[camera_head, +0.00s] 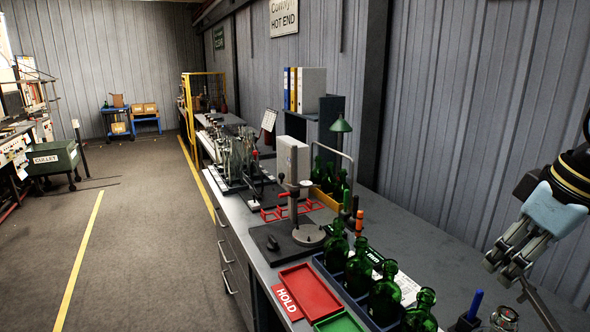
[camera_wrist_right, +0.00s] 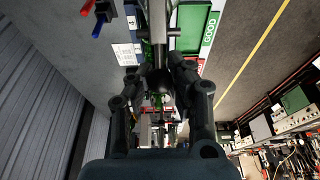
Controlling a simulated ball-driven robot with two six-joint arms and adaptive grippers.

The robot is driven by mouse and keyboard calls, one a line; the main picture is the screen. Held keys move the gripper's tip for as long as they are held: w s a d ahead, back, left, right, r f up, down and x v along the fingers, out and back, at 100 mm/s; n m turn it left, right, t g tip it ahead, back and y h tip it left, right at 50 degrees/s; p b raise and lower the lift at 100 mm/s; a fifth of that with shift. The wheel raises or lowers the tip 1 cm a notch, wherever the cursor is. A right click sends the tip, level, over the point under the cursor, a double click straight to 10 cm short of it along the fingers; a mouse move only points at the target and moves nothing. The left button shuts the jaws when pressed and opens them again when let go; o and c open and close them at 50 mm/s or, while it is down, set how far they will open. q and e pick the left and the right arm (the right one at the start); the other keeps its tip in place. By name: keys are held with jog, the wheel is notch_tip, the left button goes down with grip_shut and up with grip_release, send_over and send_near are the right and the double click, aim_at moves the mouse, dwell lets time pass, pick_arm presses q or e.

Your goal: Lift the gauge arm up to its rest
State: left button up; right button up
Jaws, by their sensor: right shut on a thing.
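My right gripper (camera_head: 506,272) is at the right of the head view, above the bench's near right part. It is shut on a dark bar (camera_head: 541,306) that slopes down out of the frame; the bar looks like the gauge arm. In the right wrist view, the bar (camera_wrist_right: 157,35) runs between the fingers of the right gripper (camera_wrist_right: 161,78) and ends in a rounded knob. The bar's pivot and its rest cannot be made out. My left gripper is not in view.
Green bottles (camera_head: 385,294) stand in a crate beside the red HOLD tray (camera_head: 309,291) and green tray (camera_head: 339,323). A stand with a round base (camera_head: 309,235) is farther back. The corrugated wall (camera_head: 480,120) is behind.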

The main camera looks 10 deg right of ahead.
aim_at(525, 280)
jog(key=shift+s+d+r, duration=0.2)
jog(key=shift+s+r, duration=0.35)
jog(key=shift+r, duration=0.05)
jog(key=shift+s+d+r, duration=0.15)
jog(key=shift+s+r, duration=0.4)
jog(key=shift+r, duration=0.05)
jog(key=o, duration=1.7)
jog(key=shift+o, duration=0.2)
notch_tip(525, 280, up, 7)
jog(key=shift+s+a+f, duration=0.1)
